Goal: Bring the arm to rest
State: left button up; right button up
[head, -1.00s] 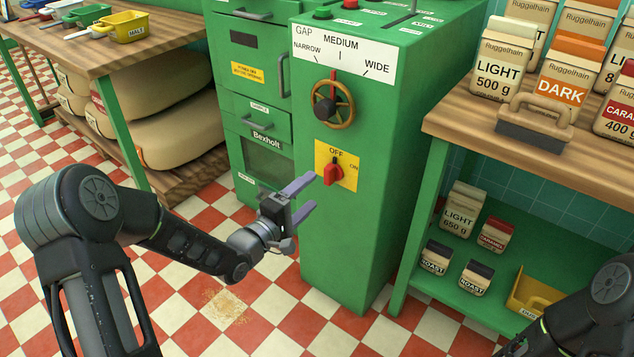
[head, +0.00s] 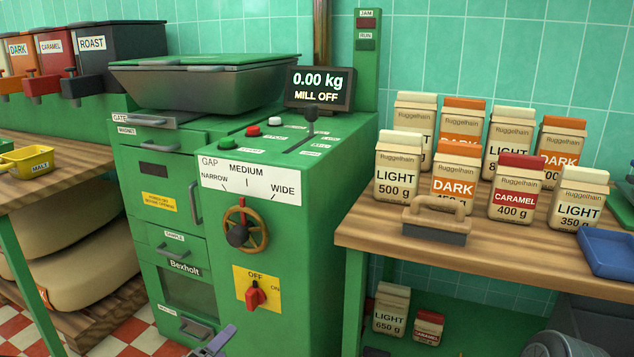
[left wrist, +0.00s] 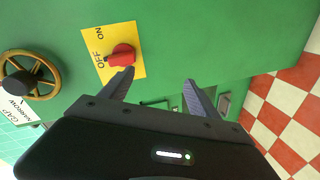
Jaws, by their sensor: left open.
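My left gripper (left wrist: 159,77) is open with nothing between its fingers, close to the green mill's front. In the left wrist view one fingertip overlaps the lower edge of the red OFF/ON switch (left wrist: 122,55); I cannot tell whether they touch. In the head view only a fingertip of my left gripper (head: 217,341) shows at the bottom edge, below and left of the red switch (head: 255,296). The green mill (head: 320,200) has a display (head: 320,88) reading 0.00 kg and MILL OFF. My right gripper is out of view.
A gap handwheel (head: 240,234) sits above the switch. The wooden table (head: 400,243) on the right holds several labelled bags and a brush (head: 437,220). A bench (head: 60,160) with a yellow scoop (head: 27,160) stands left.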

pick_arm(q)
jog(key=s+d+f+m+g+y, duration=0.1)
jog(key=s+d+f+m+g, duration=0.15)
jog(key=s+f, duration=0.5)
jog(key=s+d+f+m+g, duration=0.2)
jog(key=s+f+g, duration=0.2)
jog(key=f, duration=0.6)
jog(key=s+d+f+m+g, duration=0.2)
jog(key=s+d+f+g, duration=0.2)
jog(key=s, duration=0.5)
jog(key=s+d+f+m+g, duration=0.1)
jog(key=s+d+f+g, duration=0.3)
jog(key=s, duration=0.5)
notch_tip(320, 180, up, 28)
jog(key=s+d+m+p, duration=0.1)
jog(key=s+d+p, duration=0.1)
jog(key=p, duration=2.7)
jog(key=shift+s+d+h, duration=0.3)
jog(key=shift+s+d, duration=0.1)
jog(key=shift+s, duration=0.05)
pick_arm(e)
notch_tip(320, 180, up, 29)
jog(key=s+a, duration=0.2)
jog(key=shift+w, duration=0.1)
